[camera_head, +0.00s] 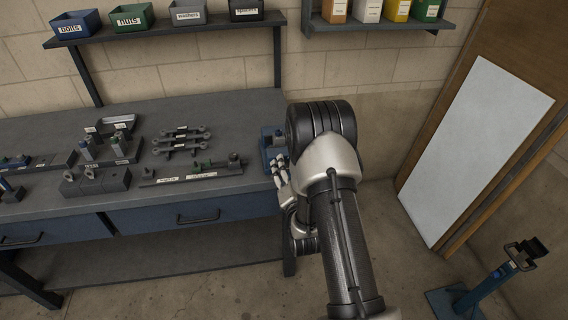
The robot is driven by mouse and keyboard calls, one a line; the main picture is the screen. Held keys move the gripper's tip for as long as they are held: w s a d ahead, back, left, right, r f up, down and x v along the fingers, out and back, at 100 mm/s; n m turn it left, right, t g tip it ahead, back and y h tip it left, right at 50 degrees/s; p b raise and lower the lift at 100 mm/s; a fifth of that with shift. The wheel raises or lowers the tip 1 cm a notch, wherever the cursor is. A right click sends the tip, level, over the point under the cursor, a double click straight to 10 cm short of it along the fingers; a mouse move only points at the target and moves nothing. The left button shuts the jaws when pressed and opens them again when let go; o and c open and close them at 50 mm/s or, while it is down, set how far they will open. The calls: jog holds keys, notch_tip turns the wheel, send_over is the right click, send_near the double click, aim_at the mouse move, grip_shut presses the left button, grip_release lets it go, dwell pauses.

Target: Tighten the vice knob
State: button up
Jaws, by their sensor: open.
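A blue block that looks like the vice (268,151) sits at the right end of the grey workbench (200,108). Its right side is hidden behind my arm. I cannot make out the knob. My gripper (279,169) is at the bench's right edge, close in front of the blue vice. It is open, and nothing shows between its fingers. I cannot tell whether its fingers touch the vice.
Grey fixtures (180,140), a long holder (190,174) and small blocks (95,180) stand left of the vice. Labelled bins (188,14) and bottles (368,10) sit on shelves above. A blue stand (490,285) is at the lower right. The back of the bench is clear.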

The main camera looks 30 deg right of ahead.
jog(key=shift+c, duration=0.5)
jog(key=c, duration=1)
